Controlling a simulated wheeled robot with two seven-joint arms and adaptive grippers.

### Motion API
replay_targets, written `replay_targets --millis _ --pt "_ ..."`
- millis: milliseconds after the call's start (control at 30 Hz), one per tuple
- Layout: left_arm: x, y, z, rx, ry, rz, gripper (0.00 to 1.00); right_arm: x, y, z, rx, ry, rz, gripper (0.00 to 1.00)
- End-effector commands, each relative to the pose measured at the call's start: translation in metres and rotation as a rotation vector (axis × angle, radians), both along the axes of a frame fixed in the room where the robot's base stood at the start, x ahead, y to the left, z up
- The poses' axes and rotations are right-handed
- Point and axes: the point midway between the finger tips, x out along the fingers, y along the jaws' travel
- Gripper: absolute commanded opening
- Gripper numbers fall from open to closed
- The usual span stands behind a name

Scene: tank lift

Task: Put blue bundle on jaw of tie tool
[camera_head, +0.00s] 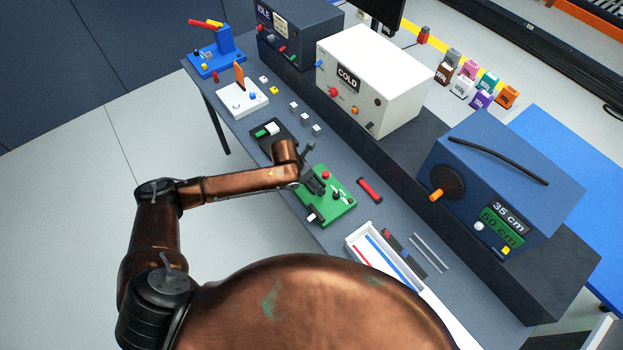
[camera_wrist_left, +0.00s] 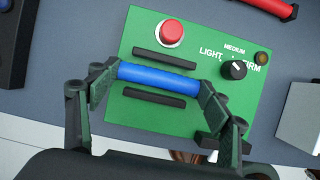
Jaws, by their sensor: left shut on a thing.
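The tie tool is a green plate (camera_head: 343,196) on the table in the head view. In the left wrist view the green plate (camera_wrist_left: 215,45) carries a red button (camera_wrist_left: 171,33), a black knob (camera_wrist_left: 233,70) and a jaw of two parallel black bars (camera_wrist_left: 153,96). My left gripper (camera_head: 316,184) is over the plate. In the left wrist view the left gripper (camera_wrist_left: 158,82) is shut on the ends of the blue bundle (camera_wrist_left: 158,77). The bundle appears between the two bars, roughly parallel to them. I cannot tell whether it touches the jaw. My right gripper is not in view.
A red and black cylinder (camera_head: 369,190) lies right of the tie tool. A white tray (camera_head: 352,246) with red and blue strands is nearer. A white box marked COLD (camera_head: 385,75) and a blue machine (camera_head: 510,165) stand behind. Small white blocks (camera_head: 305,119) lie on the far side.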

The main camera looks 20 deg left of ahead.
Motion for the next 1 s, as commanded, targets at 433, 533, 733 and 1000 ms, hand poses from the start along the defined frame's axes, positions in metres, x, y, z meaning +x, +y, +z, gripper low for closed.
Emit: replay_targets --millis 433,533,733,1000 --pt "0.0 0.0 -0.001 0.0 0.0 0.0 0.89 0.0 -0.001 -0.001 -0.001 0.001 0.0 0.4" --pt "0.0 0.0 -0.001 0.0 0.0 0.0 0.89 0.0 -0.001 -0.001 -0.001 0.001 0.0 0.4" --pt "0.0 0.0 0.001 -0.001 -0.001 0.0 0.89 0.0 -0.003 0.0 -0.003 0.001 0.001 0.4" --pt "-0.009 0.009 0.033 0.002 -0.005 -0.001 0.89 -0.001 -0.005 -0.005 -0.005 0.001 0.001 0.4"
